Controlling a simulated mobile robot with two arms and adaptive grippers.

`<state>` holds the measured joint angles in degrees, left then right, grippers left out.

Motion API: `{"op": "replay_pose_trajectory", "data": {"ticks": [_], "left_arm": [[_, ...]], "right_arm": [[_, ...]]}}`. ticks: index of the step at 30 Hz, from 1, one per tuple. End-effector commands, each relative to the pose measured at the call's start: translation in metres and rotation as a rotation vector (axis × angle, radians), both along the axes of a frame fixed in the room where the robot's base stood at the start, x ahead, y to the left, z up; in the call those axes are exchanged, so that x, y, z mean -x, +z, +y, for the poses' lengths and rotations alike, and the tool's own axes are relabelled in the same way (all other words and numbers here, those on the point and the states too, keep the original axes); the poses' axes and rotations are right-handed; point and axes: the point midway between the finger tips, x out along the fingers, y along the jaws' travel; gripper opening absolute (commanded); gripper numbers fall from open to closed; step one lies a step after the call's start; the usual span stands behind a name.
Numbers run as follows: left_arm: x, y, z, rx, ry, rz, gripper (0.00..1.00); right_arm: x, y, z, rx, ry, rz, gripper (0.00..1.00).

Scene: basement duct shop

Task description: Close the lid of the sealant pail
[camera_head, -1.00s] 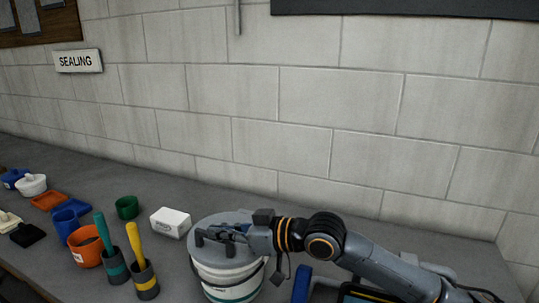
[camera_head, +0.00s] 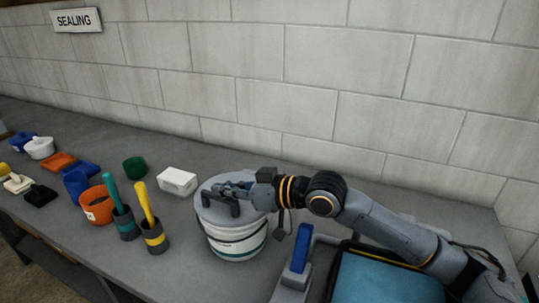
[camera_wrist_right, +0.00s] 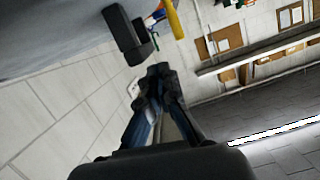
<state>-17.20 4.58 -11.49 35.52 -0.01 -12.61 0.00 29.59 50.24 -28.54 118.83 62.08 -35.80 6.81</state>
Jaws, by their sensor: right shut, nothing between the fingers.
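The sealant pail (camera_head: 236,243) is white with a dark green band and stands on the grey bench. Its grey lid (camera_head: 212,212) lies over the top and looks about level; I cannot tell whether it is fully seated. A dark handle (camera_head: 221,202) stands up on the lid. My right gripper (camera_head: 222,187) is shut and empty, just above the lid, beside and behind the handle; contact is unclear. In the right wrist view, the gripper's fingertips (camera_wrist_right: 160,76) are together, with the handle (camera_wrist_right: 125,35) and lid (camera_wrist_right: 48,32) above left. My left gripper is out of view.
Left of the pail stand a white box (camera_head: 177,181), a yellow-handled tool in a dark cup (camera_head: 154,239), a teal-handled one (camera_head: 125,225) and an orange pot (camera_head: 97,206). A blue-lined case (camera_head: 385,280) lies right. A block wall (camera_head: 290,105) rises behind.

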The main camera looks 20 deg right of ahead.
Motion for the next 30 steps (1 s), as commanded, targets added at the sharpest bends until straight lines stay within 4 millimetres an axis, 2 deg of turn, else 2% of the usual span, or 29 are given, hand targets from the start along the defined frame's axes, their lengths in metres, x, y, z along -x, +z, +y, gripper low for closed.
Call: {"op": "replay_pose_trajectory", "data": {"ticks": [1,5,7,19,24,30], "left_arm": [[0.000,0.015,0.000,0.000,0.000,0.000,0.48],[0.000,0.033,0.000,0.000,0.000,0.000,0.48],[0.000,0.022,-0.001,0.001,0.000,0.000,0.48],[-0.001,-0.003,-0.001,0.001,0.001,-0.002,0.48],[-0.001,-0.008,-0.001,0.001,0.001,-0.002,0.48],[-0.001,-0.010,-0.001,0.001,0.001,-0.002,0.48]], "right_arm": [[-0.001,0.016,0.001,-0.001,-0.001,-0.003,0.00],[-0.004,0.034,0.002,-0.002,-0.003,-0.007,0.00],[0.003,0.026,-0.006,0.002,-0.007,-0.006,0.00],[0.053,0.042,-0.048,0.005,-0.005,-0.006,0.00],[0.063,0.047,-0.059,0.001,-0.007,-0.008,0.00],[0.069,0.051,-0.062,-0.001,-0.004,-0.009,0.00]]}}
